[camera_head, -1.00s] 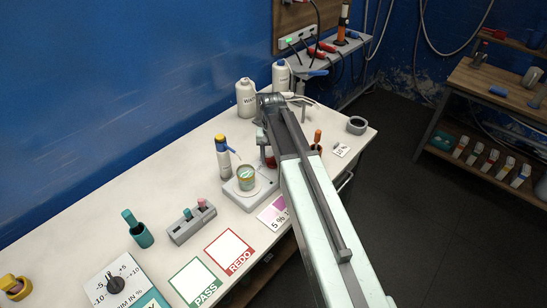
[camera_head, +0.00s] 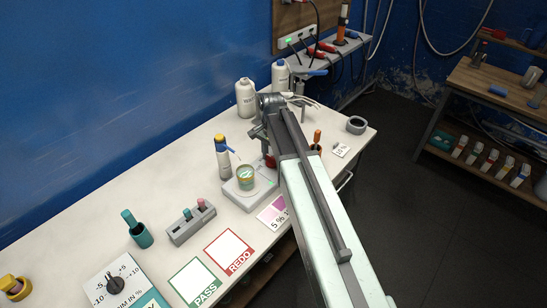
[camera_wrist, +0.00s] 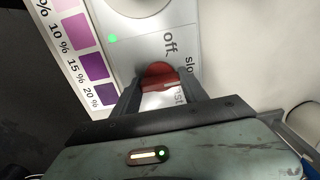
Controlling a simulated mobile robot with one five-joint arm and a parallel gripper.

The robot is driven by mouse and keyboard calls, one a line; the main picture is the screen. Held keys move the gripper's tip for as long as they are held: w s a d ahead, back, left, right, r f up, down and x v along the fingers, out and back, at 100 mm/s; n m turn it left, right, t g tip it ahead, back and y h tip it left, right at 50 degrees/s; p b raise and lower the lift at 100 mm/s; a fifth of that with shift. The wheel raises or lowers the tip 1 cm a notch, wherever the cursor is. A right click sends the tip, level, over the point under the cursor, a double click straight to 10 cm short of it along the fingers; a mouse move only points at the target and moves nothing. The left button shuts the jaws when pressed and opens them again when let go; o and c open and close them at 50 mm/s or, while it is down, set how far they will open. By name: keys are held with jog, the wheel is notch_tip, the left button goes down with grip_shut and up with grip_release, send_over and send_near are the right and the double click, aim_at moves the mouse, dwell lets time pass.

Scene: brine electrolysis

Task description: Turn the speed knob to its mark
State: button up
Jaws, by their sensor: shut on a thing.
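The red speed knob (camera_wrist: 158,74) is on the light grey face of the stirrer (camera_wrist: 185,18), with the words "off", "slow" and a partly hidden "fast" printed around it. My gripper (camera_wrist: 160,88) is shut on the knob, one dark finger on each side. The fingers hide part of the knob and the print, and I cannot tell where the knob points. In the head view the stirrer (camera_head: 243,202) stands on the bench with a small beaker (camera_head: 246,176) on its plate, and my gripper (camera_head: 267,150) is at its far right side, partly hidden by my arm.
A purple colour chart (camera_wrist: 80,55) lies close beside the stirrer. A blue-and-white bottle (camera_head: 222,160) stands near its left side. White bottles (camera_head: 246,98) stand at the back.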

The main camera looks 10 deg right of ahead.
aim_at(272, 157)
jog(key=shift+a, duration=0.1)
dwell(0.4)
jog(key=o, duration=1.4)
notch_tip(272, 157, up, 8)
jog(key=p, duration=0.8)
jog(key=shift+f, duration=0.15)
